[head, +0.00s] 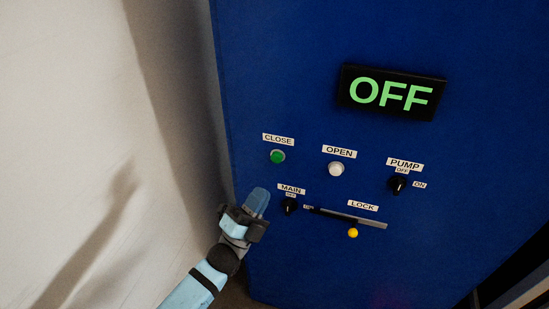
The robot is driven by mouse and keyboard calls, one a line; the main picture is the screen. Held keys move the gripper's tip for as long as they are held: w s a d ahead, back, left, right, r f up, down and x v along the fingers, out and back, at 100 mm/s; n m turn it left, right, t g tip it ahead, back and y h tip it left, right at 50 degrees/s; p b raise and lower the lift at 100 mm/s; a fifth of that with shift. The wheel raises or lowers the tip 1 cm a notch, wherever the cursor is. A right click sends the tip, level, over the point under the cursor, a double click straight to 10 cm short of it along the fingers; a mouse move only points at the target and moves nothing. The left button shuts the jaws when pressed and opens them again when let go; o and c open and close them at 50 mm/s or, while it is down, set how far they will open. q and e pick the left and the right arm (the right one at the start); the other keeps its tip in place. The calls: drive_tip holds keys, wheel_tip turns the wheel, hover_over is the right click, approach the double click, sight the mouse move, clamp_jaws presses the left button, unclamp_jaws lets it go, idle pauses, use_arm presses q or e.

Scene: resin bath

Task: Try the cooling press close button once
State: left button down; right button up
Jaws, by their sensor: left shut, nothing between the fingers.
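The green close button (277,157) sits on the blue panel (290,60) under a white label reading CLOSE. My left gripper (257,200) comes in from the lower left and is shut and empty. In the picture its tip is below and a little left of the close button, apart from it. How far the tip stands off the panel is hard to tell. My right gripper is not in view.
A white OPEN button (336,169), a black PUMP knob (397,185), a black MAIN knob (289,205) and a LOCK slot with a yellow knob (353,233) are nearby. The display (391,93) reads OFF. A pale wall (70,120) stands left.

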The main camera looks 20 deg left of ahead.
sight(277, 157)
use_arm(q)
drive_tip(key=shift+w, duration=0.1)
drive_tip(key=w+b, duration=0.3)
drive_tip(key=w, duration=0.5)
drive_tip(key=shift+w+d, duration=0.15)
drive_tip(key=shift+w, duration=0.2)
idle(0.3)
idle(0.8)
idle(0.8)
drive_tip(key=shift+w, duration=0.4)
